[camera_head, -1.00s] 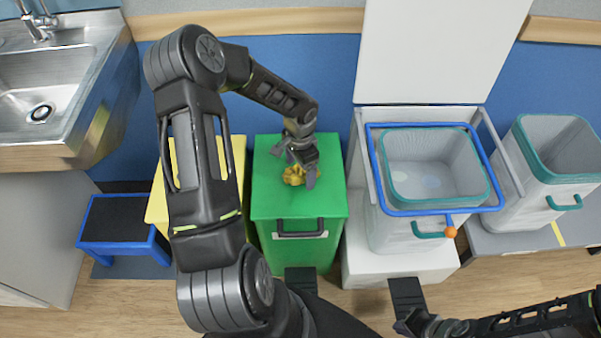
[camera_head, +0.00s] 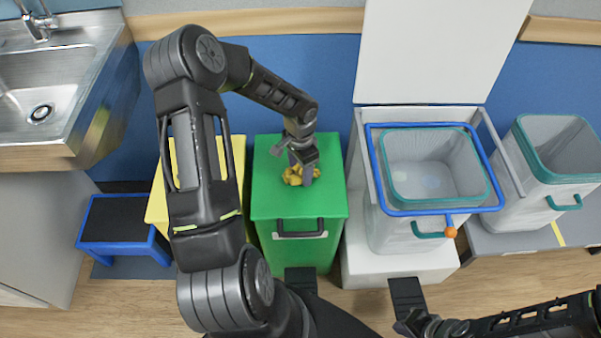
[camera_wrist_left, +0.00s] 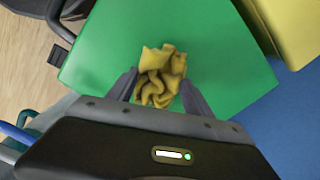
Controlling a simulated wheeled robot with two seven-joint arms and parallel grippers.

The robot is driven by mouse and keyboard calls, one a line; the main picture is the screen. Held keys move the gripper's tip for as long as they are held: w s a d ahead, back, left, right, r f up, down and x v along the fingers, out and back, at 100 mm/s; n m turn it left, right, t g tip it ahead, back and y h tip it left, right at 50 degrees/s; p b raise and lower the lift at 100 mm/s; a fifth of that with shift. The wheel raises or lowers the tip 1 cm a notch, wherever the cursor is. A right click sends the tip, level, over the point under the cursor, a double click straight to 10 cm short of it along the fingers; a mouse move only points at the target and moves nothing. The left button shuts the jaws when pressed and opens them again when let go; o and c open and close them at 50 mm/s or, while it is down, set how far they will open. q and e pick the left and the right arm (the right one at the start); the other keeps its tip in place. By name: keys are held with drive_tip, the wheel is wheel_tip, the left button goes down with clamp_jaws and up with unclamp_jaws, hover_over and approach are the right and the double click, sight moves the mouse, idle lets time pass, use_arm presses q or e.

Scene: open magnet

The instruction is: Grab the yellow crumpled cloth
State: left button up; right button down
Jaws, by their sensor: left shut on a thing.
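The yellow crumpled cloth (camera_head: 296,177) lies on the top of the green bin (camera_head: 268,205). My left gripper (camera_head: 302,176) reaches down over it from above, with its fingers at the cloth. In the left wrist view the cloth (camera_wrist_left: 160,76) sits between the two fingertips of my left gripper (camera_wrist_left: 160,88), which is shut on it. The cloth appears still at the green lid; whether it touches the lid is hard to tell.
A yellow bin (camera_head: 158,205) stands left of the green one. A white bin (camera_head: 420,262) with a raised lid and a blue frame (camera_head: 373,165) stands right. Another white bin (camera_head: 535,205) is further right. A blue step stool (camera_head: 115,243) and a sink (camera_head: 75,90) are at left.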

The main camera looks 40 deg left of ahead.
sight(300, 169)
use_arm(q)
drive_tip(key=shift+r, duration=0.1)
wheel_tip(300, 169, up, 10)
drive_tip(key=shift+f+p, duration=0.1)
drive_tip(key=shift+p, duration=0.25)
